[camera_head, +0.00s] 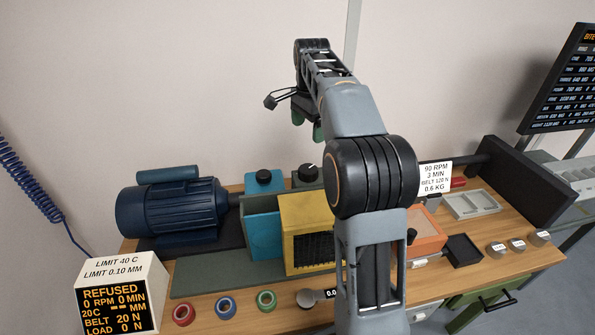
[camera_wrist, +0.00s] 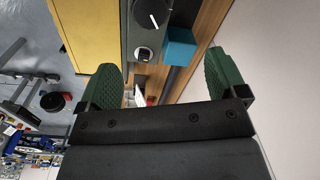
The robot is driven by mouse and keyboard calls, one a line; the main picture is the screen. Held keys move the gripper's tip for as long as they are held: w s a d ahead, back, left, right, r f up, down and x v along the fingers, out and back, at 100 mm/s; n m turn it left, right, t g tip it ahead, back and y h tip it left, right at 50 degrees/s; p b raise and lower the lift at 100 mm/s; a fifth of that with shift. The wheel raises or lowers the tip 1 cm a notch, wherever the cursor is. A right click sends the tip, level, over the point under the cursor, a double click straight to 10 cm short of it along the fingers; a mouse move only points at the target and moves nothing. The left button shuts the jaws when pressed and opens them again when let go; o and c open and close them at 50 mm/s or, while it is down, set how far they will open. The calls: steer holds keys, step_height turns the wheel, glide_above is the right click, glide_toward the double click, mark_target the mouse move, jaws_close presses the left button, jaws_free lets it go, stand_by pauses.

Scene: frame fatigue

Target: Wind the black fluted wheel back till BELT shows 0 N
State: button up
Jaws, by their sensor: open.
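The readout box (camera_head: 118,298) at the lower left shows REFUSED, 0 RPM, 0 MIN, 20C, BELT 20 N and LOAD 0 N. A black knob (camera_head: 263,177) sits on top of a blue block behind the yellow guard. Beside it is a black dial with a white pointer (camera_head: 308,172), which also shows at the top of the wrist view (camera_wrist: 152,12). I cannot tell which of these is the fluted wheel. My gripper (camera_head: 308,124) is raised above the back of the bench, its green fingers open and empty (camera_wrist: 164,72), apart from both knobs.
A dark blue motor (camera_head: 172,209) stands at the left. The yellow guard (camera_head: 303,222) fills the middle, and an orange box (camera_head: 427,232) is partly behind my arm. Coloured rings (camera_head: 225,307) lie along the front edge. A card (camera_head: 435,178) reads 90 RPM, 3 MIN, BELT 120 N, 0.6 KG.

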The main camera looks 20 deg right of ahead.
mark_target(308, 168)
steer(key=shift+m+g, duration=0.3)
steer(key=shift+m, duration=0.6)
steer(key=f, duration=0.9)
steer(key=s+f, duration=0.1)
steer(key=f, duration=0.3)
steer(key=shift+f, duration=0.35)
steer(key=c, duration=0.9)
steer(key=n, duration=0.4)
steer(key=shift+p, duration=0.35)
steer(key=shift+c, duration=0.2)
steer(key=o, duration=0.9)
